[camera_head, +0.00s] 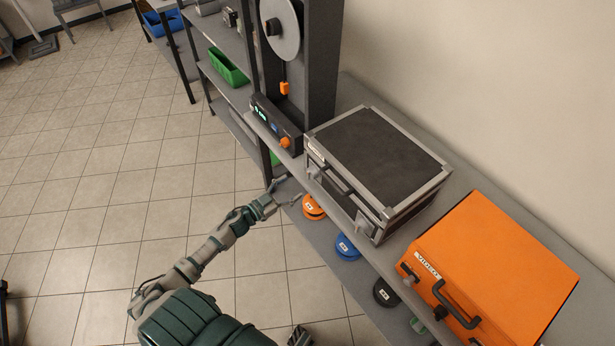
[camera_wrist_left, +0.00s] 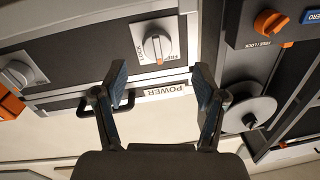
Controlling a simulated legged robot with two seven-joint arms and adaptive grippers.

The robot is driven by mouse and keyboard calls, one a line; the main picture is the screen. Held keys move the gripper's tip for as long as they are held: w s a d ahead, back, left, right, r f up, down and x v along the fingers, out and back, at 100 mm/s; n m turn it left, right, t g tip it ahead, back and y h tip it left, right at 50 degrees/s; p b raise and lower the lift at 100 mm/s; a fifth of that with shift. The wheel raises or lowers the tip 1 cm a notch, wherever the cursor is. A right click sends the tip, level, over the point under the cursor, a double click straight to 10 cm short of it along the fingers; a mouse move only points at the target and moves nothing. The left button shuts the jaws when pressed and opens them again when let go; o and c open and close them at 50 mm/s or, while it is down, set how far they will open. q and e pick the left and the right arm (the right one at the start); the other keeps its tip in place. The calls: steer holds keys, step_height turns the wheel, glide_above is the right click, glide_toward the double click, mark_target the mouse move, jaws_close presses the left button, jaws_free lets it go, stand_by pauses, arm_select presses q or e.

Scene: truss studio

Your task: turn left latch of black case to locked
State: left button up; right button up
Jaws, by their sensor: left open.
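The black case (camera_head: 375,150) has a dark top and silver edges and lies shut on the upper shelf in the head view. Its left latch is a silver round knob (camera_wrist_left: 157,47) with a grip bar and an orange mark, beside the words LOCK and FREE, in the wrist view, which is roughly upside down. I cannot tell its exact setting. The other latch (camera_wrist_left: 15,75) shows at the left there. My left gripper (camera_head: 287,192) is open and empty in front of the case's left end. Its two fingers (camera_wrist_left: 161,82) point at the case front, apart from the latch.
A dark machine with an orange knob (camera_head: 285,142) stands left of the case. An orange case (camera_head: 495,270) stands right of it. The lower shelf holds orange (camera_head: 313,207), blue (camera_head: 347,247) and black (camera_head: 386,292) round items. The tiled floor in front is clear.

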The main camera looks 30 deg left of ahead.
mark_target(308, 177)
arm_select(q)
steer(key=x, duration=0.7)
steer(key=shift+w+d, duration=0.2)
steer(key=shift+d, duration=0.3)
arm_select(e)
steer(key=shift+w+r, duration=0.5)
steer(key=shift+w, duration=0.25)
arm_select(q)
steer(key=shift+a, duration=0.15)
steer(key=shift+a, duration=0.15)
steer(key=shift+c, duration=1.4)
steer(key=shift+a, duration=0.1)
steer(key=c, duration=0.8)
steer(key=shift+c, duration=0.3)
arm_select(e)
steer(key=shift+s+a, duration=0.1)
